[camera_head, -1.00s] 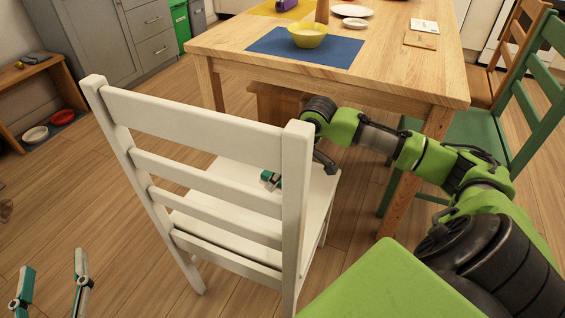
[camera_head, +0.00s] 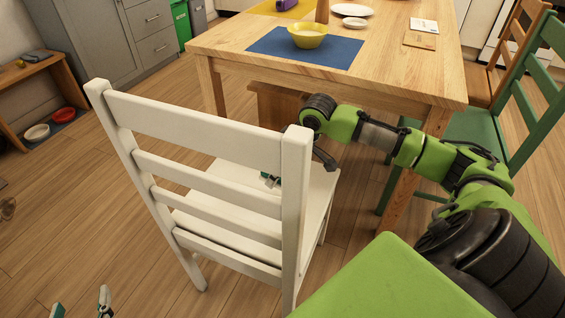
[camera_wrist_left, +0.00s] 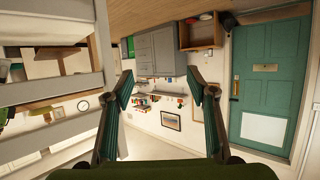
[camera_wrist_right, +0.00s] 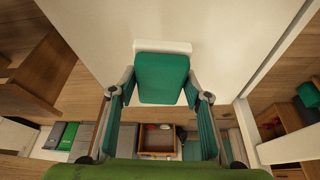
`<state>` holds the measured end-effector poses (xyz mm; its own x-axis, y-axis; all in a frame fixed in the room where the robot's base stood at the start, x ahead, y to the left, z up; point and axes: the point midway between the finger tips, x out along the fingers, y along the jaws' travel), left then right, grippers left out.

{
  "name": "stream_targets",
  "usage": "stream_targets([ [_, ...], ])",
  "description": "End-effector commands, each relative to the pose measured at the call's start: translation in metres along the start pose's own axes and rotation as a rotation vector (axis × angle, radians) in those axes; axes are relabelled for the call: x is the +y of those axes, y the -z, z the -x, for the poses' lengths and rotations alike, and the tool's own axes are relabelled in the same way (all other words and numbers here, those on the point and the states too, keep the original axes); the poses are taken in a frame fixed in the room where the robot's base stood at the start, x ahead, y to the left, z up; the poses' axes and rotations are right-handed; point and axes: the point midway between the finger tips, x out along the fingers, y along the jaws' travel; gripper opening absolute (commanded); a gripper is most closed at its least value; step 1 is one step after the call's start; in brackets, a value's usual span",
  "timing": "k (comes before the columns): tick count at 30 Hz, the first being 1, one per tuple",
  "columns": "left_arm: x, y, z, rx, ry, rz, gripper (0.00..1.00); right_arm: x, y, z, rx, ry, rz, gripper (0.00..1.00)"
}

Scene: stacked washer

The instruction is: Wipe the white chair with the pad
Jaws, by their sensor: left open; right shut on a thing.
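The white chair (camera_head: 190,124) stands upright in the middle of the head view, its slatted back toward me and its seat behind the slats. My right gripper (camera_wrist_right: 163,92) is shut on the pad (camera_wrist_right: 162,76), a teal block with a white edge at its far end. The pad is over the pale chair seat in the right wrist view; I cannot tell whether it touches. In the head view the chair back mostly hides this gripper. My left gripper (camera_head: 80,303) is open and empty at the lower left, clear of the chair; its spread fingers also show in the left wrist view (camera_wrist_left: 163,90).
A wooden table (camera_head: 390,75) stands behind the chair, with a yellow bowl (camera_head: 307,35) on a blue mat (camera_head: 265,43). A green chair (camera_head: 480,125) is at the right. A low wooden shelf (camera_head: 45,70) stands at far left. Floor left of the white chair is clear.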

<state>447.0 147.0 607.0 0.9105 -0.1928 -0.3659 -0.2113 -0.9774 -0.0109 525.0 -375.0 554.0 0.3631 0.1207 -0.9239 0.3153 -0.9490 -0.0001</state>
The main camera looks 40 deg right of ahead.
Motion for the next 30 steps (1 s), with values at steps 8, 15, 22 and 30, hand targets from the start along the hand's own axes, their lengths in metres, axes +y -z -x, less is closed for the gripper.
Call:
stream_targets([
  [8,-0.003,-0.025,0.006,-0.114,0.007,0.000,0.52,0.000,0.002,0.004,0.000,0.000,0.000,0.27],
  [15,-0.006,-0.046,0.013,-0.210,0.013,0.001,0.52,0.000,0.003,0.006,0.000,0.000,0.000,0.27],
  [22,-0.009,-0.066,0.022,-0.303,0.019,0.002,0.52,0.000,0.004,0.009,0.000,0.000,-0.001,0.27],
  [30,-0.011,-0.085,0.033,-0.396,0.024,0.004,0.52,0.000,0.005,0.011,0.000,0.000,-0.001,0.27],
])
